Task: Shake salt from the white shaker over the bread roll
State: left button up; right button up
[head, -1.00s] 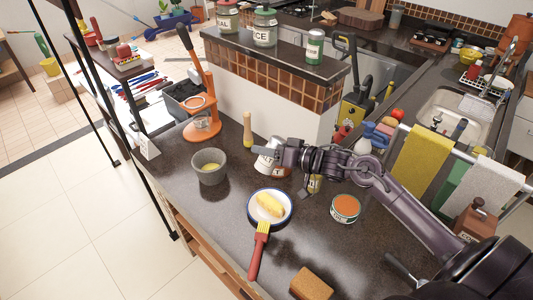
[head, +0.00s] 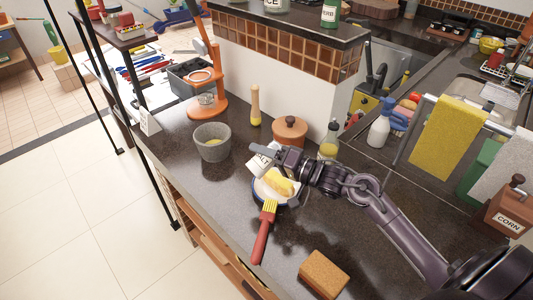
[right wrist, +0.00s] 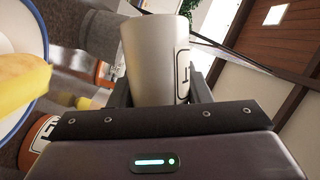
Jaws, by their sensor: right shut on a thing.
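My right gripper (head: 268,153) is shut on the white shaker (head: 261,161) and holds it in the air just above the far side of the plate. The shaker's pale body and dark-edged label fill the middle of the right wrist view (right wrist: 155,60). It looks tilted in the head view, where the gripper covers part of it. The yellow bread roll (head: 279,187) lies on a white plate with a blue rim (head: 256,194), close below the gripper. Roll (right wrist: 22,82) and plate (right wrist: 38,28) also show at the left of the wrist view. My left gripper is out of view.
A red-handled brush (head: 263,235) lies against the plate's near side. A grey mortar (head: 212,142) stands left, a brown lidded pot (head: 290,132) and a bottle (head: 329,142) behind. A sponge-like brown block (head: 324,274) lies in front. The counter's left front is clear.

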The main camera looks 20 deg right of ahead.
jog(key=shift+a+f+m+b, duration=0.3)
jog(key=shift+f+m+b, duration=0.3)
jog(key=shift+f, duration=0.25)
notch_tip(320, 180, up, 4)
jog(key=m+t+p, duration=0.1)
jog(key=m+p, duration=0.2)
jog(key=p, duration=0.1)
jog(key=m+t+p, duration=0.2)
jog(key=m+p, duration=0.1)
jog(key=shift+f+m+p, duration=0.15)
jog(key=shift+m+p, duration=0.15)
jog(key=shift+p, duration=0.05)
jog(key=shift+d+m+t+p, duration=0.2)
jog(key=shift+m+t+p, duration=0.45)
jog(key=shift+m, duration=0.65)
jog(key=shift+r, duration=0.2)
